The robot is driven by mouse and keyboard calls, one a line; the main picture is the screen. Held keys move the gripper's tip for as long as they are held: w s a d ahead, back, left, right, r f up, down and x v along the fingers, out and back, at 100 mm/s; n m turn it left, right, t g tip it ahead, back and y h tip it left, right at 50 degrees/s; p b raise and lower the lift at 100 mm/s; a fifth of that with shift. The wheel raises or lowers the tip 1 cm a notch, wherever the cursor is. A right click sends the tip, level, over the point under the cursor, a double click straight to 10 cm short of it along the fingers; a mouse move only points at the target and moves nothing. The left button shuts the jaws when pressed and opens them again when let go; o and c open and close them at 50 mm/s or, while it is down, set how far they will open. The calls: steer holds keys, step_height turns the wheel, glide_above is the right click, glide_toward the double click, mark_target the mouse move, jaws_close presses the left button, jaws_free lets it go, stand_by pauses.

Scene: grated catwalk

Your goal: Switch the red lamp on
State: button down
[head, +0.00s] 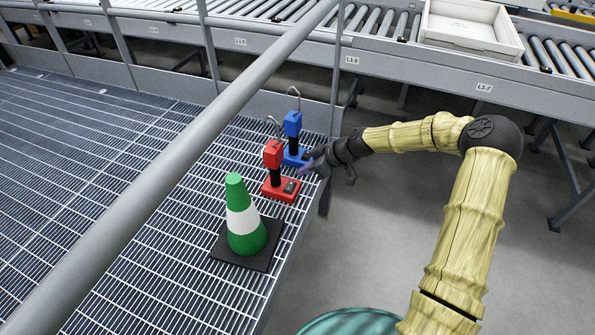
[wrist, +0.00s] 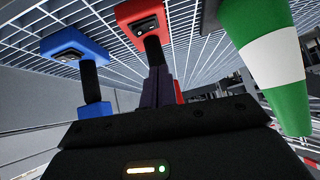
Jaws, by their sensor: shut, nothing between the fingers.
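The red lamp (head: 273,155) stands upright on the grating near its right edge, with a red base (head: 274,191) and a dark switch (head: 290,187) on the base's right part. In the wrist view its red base (wrist: 132,14) and switch (wrist: 147,26) show upside down; the dark post and head are partly hidden behind my fingers. I see no glow from the lamp head. My gripper (head: 306,169) is shut and empty, just above and right of the red base, near the blue lamp's base. Its fingers (wrist: 157,87) point toward the red lamp; I cannot tell any contact.
A blue lamp (head: 292,124) with its own switch stands close behind the red one. A green and white cone (head: 243,221) on a black base stands in front, left. A grey rail (head: 170,170) crosses the view. A roller conveyor with a white tray (head: 470,27) runs behind.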

steer(key=v, duration=0.4)
steer(key=shift+s+r+p, duration=0.3)
steer(key=shift+s+p, duration=0.05)
steer(key=shift+s, duration=0.05)
